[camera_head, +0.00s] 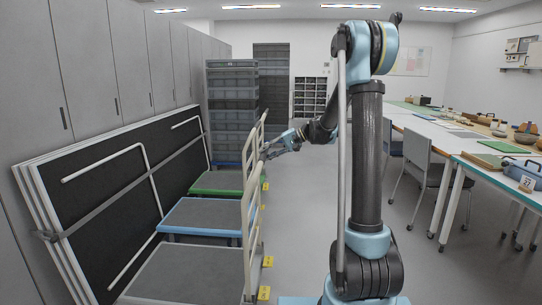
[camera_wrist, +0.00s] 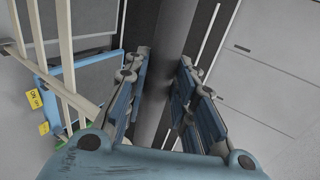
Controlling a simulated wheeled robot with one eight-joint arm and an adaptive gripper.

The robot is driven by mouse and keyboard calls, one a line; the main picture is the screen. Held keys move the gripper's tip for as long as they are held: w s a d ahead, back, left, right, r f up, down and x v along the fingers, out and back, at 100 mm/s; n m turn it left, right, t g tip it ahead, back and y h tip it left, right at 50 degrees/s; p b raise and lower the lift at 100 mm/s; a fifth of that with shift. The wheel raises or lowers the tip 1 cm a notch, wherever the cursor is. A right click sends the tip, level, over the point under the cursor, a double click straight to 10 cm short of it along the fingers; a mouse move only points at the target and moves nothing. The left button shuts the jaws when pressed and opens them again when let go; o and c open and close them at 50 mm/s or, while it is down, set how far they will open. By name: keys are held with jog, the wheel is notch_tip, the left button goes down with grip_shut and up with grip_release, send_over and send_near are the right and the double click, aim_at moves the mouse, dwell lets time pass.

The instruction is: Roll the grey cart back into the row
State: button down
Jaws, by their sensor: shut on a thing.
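The grey cart (camera_head: 172,276) is the nearest platform cart in the head view, with a dark grey deck and its near end cut off by the picture's edge. Its tall pale handle frame (camera_head: 247,215) stands upright at its right end. The head view is too small to show the contact clearly.
A blue-rimmed cart (camera_head: 201,217) and a green-rimmed cart (camera_head: 217,182) stand behind in a row. Framed panels (camera_head: 105,190) lean against lockers on the left. Stacked crates (camera_head: 232,105) stand behind. Chairs (camera_head: 421,165) and long tables are at right; the middle floor is clear.

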jog(key=a, duration=1.1)
dwell(0.6)
jog(key=shift+w+f, duration=0.1)
jog(key=c, duration=1)
grip_release()
jog(key=shift+c, duration=0.2)
jog(key=shift+w, duration=0.1)
jog(key=shift+v, duration=5)
